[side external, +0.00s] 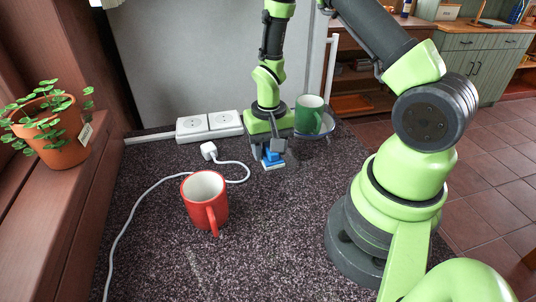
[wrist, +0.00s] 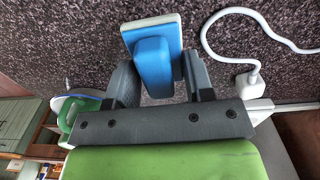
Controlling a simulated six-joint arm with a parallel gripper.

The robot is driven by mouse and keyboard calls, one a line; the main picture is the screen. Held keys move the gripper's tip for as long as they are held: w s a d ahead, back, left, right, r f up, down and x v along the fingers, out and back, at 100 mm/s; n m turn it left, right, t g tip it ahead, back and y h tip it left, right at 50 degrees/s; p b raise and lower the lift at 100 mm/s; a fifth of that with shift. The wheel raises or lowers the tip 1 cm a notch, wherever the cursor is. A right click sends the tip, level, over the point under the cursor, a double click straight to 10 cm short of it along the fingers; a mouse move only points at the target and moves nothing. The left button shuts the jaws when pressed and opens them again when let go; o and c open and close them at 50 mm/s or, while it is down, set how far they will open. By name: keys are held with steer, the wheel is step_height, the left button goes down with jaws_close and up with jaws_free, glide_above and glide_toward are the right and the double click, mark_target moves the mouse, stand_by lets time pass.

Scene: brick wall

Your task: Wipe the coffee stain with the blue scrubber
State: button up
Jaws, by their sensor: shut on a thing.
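The blue scrubber (side external: 271,157) has a blue grip and a pale pad. It is at the far middle of the dark speckled countertop (side external: 250,265), pad side down. I cannot tell whether the pad touches the surface. My gripper (side external: 272,150) points down from above and is shut on the blue grip. In the wrist view the scrubber (wrist: 153,62) sits between the two dark fingers of my gripper (wrist: 160,80). I cannot make out the coffee stain against the speckled surface in either view.
A red mug (side external: 205,200) stands left and nearer the camera. A white plug (side external: 208,150) and its cable (side external: 140,205) lie left of my gripper. A socket strip (side external: 209,125) is behind. The near countertop is clear.

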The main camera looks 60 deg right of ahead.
steer(key=shift+r, duration=2.25)
